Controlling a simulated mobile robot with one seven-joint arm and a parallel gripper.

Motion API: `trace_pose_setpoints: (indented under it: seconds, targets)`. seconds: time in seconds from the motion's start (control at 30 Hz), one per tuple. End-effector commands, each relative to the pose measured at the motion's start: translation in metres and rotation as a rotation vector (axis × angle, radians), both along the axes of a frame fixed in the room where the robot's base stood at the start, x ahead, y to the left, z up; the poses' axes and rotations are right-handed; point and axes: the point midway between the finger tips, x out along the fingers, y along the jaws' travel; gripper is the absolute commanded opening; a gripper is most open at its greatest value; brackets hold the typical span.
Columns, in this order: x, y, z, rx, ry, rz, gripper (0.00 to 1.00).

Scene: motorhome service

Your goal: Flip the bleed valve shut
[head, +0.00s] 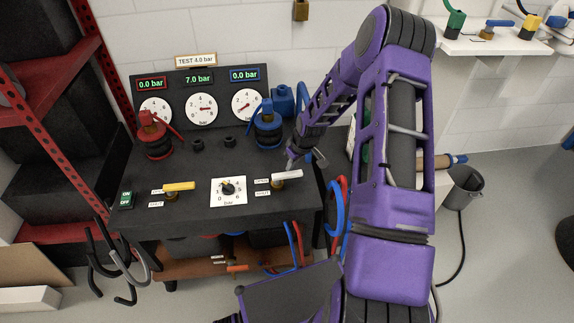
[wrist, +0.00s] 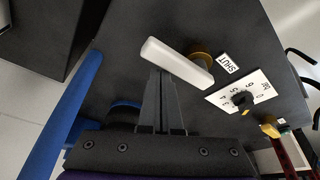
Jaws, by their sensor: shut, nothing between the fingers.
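A valve with a white lever (head: 288,177) stands at the right front of the dark bench, its lever pointing right. In the wrist view the white lever (wrist: 176,64) crosses just beyond my fingertips, with its brass base and a SHUT label (wrist: 229,64) beside it. A second valve has a yellow lever (head: 179,186), at the left front. No readable label shows which is the bleed valve. My gripper (head: 293,163) is shut and empty, close behind the white lever; it also shows in the wrist view (wrist: 165,83). I cannot tell whether they touch.
A dial plate (head: 228,190) lies between the two valves. A red regulator (head: 154,137) and a blue regulator (head: 267,127) stand behind, before a gauge panel (head: 202,94). Red and blue hoses (head: 337,205) hang off the right edge. A bucket (head: 466,188) is further right.

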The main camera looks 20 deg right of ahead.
Motion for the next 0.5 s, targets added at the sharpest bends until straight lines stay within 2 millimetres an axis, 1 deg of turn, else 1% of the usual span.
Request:
trace_pose_setpoints:
  seconds: [0.5]
  targets:
    - [-0.0076, -0.0049, -0.0008, 0.000, 0.005, 0.009, 0.00]
